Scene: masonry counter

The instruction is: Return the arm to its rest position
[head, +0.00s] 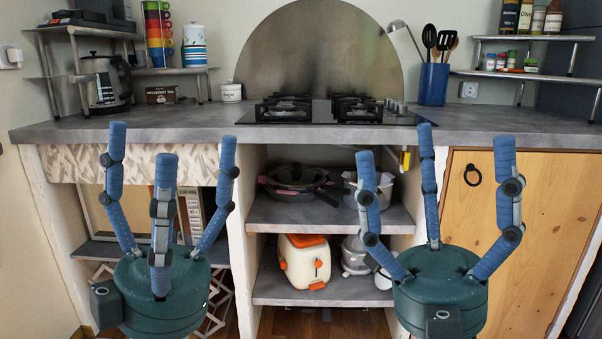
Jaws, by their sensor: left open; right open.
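My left gripper (170,165) is at the lower left of the head view. Its three blue fingers point up and stand spread apart, with nothing between them. My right gripper (435,155) is at the lower right, also with its blue fingers spread and empty. Both green palms are low in the picture, in front of the counter (190,119). The fingertips overlap the counter's front edge in the picture; I see no clear contact. The arms behind the grippers are mostly out of view.
A gas hob (325,110) and a blue utensil holder (433,84) stand on the counter. A kettle (106,84) is at the left. Pans (293,178) and an orange-white appliance (305,262) sit on shelves below. A wooden door (540,230) is at the right.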

